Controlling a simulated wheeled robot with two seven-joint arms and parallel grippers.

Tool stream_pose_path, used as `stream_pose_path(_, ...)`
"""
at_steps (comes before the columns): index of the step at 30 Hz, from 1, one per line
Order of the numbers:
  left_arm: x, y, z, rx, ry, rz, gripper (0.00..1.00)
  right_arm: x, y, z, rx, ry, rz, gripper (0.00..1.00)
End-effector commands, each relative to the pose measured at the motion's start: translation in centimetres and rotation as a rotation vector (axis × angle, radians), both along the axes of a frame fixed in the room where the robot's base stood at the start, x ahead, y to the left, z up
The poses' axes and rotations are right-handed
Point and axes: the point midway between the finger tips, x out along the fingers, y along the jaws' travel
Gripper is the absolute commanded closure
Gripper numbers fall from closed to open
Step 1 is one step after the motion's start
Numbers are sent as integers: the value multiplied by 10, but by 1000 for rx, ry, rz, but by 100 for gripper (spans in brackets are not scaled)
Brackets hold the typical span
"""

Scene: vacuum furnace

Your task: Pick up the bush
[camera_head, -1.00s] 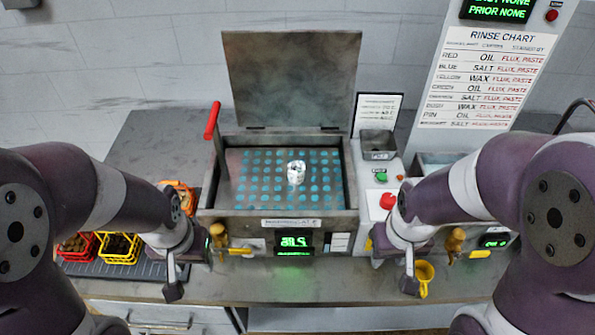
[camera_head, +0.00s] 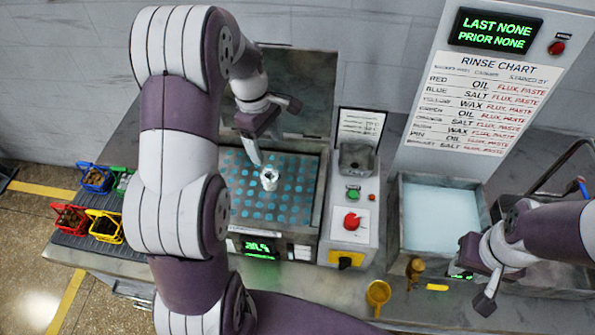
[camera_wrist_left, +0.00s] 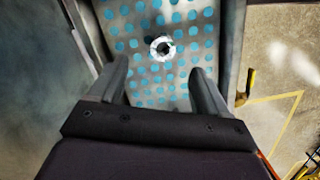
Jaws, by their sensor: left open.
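The bush (camera_head: 269,178), a small pale metallic ring, stands on the blue-dotted plate (camera_head: 240,205) inside the open box. In the left wrist view the bush (camera_wrist_left: 162,48) shows as a ring with a dark hole, just beyond and between the fingertips. My left gripper (camera_head: 268,132) is open and empty, reaching over the plate from the left, above and behind the bush. The left wrist view shows its fingers (camera_wrist_left: 160,70) apart, not touching the bush. My right gripper (camera_head: 476,276) hangs open and empty at the right, by the counter front, far from the bush.
The box lid (camera_head: 300,85) stands raised behind the plate. A control panel with a red button (camera_head: 352,221) adjoins the box on the right, then a basin of pale liquid (camera_head: 440,218). Coloured baskets (camera_head: 105,226) stand at the left.

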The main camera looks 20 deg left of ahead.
Motion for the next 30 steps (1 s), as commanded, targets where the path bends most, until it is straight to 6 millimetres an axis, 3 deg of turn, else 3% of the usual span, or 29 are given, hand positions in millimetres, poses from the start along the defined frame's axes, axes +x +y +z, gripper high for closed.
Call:
stream_pose_path(7, -3, -8, -49, -1, 9, 11, 24, 0, 0, 21, 0, -1, 0, 62)
stream_pose_path(14, -3, -11, -78, 0, 8, 8, 24, 0, 0, 37, 0, -1, 0, 62)
stream_pose_path(19, -2, -13, -111, 1, 5, 8, 24, 1, 0, 51, 0, -1, 0, 62)
stream_pose_path(27, -2, -13, -122, 2, 1, 7, 24, 0, 0, 50, 0, -1, 0, 62)
stream_pose_path(28, -2, -13, -122, 2, 1, 7, 27, 0, 0, 50, 0, -1, 0, 62)
stream_pose_path(30, -2, -13, -122, 2, 1, 7, 50, 0, 0, 50, 0, -1, 0, 62)
